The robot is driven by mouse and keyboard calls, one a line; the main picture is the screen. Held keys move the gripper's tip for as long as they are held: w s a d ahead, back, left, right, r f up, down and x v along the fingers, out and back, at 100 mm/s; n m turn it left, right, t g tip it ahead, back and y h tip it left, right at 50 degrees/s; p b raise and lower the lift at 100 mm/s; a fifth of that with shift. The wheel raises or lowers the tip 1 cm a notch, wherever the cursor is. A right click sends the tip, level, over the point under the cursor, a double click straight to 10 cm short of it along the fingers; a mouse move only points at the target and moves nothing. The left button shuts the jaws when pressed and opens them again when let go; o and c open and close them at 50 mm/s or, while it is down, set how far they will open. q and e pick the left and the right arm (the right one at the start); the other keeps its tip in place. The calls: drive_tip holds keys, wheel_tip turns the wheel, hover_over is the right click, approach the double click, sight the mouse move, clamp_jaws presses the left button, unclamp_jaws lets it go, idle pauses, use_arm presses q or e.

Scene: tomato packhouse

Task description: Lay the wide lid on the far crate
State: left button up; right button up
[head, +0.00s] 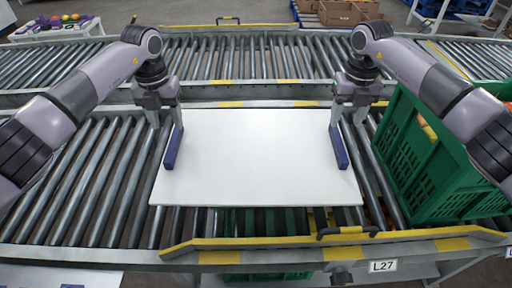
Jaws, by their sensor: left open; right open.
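The wide lid (258,155) is a flat white panel with a blue grip bar along its left edge (173,147) and another along its right edge (339,147). It lies flat, level with the near roller conveyor. My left gripper (165,122) is open at the far end of the left bar. My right gripper (347,120) is open at the far end of the right bar. I cannot tell whether the fingers touch the bars. A green slatted crate (412,160) with red and orange produce stands to the right, partly behind my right arm. I cannot tell which crate is the far one.
A yellow-and-grey rail (220,245) with a dark handle runs along the conveyor's near edge. Green shows below the rollers, with a green crate (265,277) under the rail. Bare rollers (90,180) lie left of the lid. A second conveyor (270,58) runs behind.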

sight(173, 141)
use_arm(q)
drive_tip(key=shift+f, duration=3.6)
use_arm(e)
drive_tip(key=shift+f, duration=3.55)
use_arm(q)
clamp_jaws()
use_arm(e)
clamp_jaws()
use_arm(q)
drive_tip(key=shift+r, duration=0.1)
